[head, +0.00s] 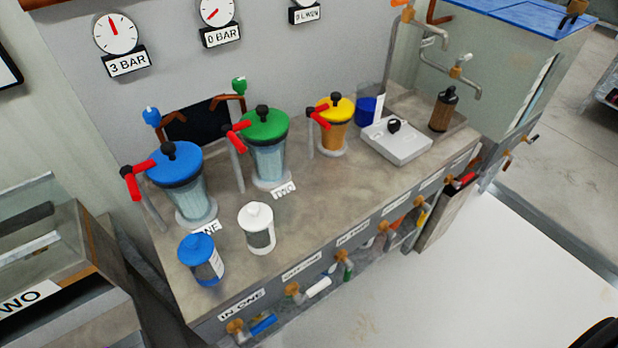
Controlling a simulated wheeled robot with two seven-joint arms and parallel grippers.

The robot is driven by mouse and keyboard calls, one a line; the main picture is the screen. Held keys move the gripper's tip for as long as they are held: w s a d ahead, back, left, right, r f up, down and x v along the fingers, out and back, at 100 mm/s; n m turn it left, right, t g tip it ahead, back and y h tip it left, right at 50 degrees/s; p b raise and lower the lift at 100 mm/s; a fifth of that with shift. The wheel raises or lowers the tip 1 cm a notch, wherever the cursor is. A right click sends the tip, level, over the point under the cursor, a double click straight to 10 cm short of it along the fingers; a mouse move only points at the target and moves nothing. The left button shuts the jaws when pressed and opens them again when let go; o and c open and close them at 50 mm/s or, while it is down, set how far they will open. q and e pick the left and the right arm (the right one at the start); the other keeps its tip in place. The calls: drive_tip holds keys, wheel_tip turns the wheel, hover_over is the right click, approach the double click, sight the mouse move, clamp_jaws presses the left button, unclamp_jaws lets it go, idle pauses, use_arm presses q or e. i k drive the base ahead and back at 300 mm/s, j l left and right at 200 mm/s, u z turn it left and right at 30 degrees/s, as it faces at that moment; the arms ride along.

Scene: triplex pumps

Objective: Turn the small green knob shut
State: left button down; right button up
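A small green knob (239,86) sits upright on a copper pipe by the back wall, behind the green-lidded canister (267,145) labelled TWO. Whether it is open or shut cannot be told. A small blue knob (152,116) stands on the same pipework to its left. A valve with a green handle (347,270) is also on the counter's front, beneath a row of labels. Neither of my grippers shows clearly in the head view.
The counter (330,190) also carries a blue-lidded canister (180,180), a yellow-lidded canister (335,125), blue (201,260) and white (257,228) jars, and a white box (396,140). Red handles jut out beside the canisters. Gauges (116,34) hang behind. Open floor (440,290) lies in front.

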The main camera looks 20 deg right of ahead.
sight(238, 84)
drive_tip(key=i+l+u, duration=0.1)
drive_tip(key=l+u, duration=1.3)
drive_tip(key=k+l+u, duration=0.2)
drive_tip(key=l+u, duration=0.25)
